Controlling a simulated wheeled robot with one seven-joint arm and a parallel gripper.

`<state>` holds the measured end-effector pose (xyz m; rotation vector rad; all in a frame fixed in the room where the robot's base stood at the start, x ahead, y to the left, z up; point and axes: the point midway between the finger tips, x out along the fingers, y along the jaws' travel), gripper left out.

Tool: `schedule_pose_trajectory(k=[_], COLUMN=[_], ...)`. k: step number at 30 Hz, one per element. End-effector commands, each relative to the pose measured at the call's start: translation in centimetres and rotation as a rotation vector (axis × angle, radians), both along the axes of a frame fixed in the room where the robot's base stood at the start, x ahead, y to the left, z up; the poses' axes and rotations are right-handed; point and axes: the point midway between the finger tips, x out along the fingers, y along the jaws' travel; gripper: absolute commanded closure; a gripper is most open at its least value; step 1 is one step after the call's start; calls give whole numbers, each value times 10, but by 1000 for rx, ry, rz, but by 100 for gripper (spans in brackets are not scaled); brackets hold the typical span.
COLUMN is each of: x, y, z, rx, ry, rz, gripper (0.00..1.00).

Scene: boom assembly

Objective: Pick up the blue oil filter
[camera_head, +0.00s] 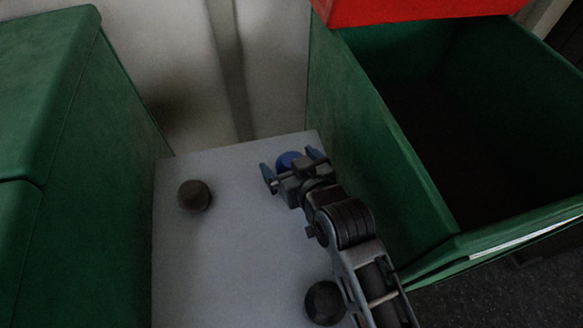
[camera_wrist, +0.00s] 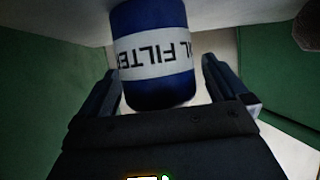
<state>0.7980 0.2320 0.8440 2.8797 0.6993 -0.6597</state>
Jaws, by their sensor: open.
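The blue oil filter (camera_head: 287,160) stands near the far right part of the white table (camera_head: 232,235), partly hidden behind my gripper in the head view. In the wrist view the oil filter (camera_wrist: 152,52) is blue with a white band lettered "OIL FILTER", and the lettering appears upside down. My gripper (camera_head: 293,169) is open, with one finger on each side of the filter. In the wrist view the gripper (camera_wrist: 165,90) shows gaps between both fingers and the filter, and I see no contact.
Two dark round objects are on the table: one at the left (camera_head: 194,195) and one near my arm (camera_head: 324,302). A green cabinet (camera_head: 60,120) stands at the left. An open green bin (camera_head: 380,150) with a red part (camera_head: 420,10) above borders the table's right side.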

Motion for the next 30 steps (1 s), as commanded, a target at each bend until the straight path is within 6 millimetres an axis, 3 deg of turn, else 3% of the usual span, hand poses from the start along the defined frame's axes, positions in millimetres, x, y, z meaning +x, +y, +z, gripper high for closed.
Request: schedule_pose_trajectory(k=[11, 30], x=[8, 8], y=[4, 4], z=[-5, -5], rx=[0, 0], ry=[0, 0], rz=[0, 0], gripper=[1, 62])
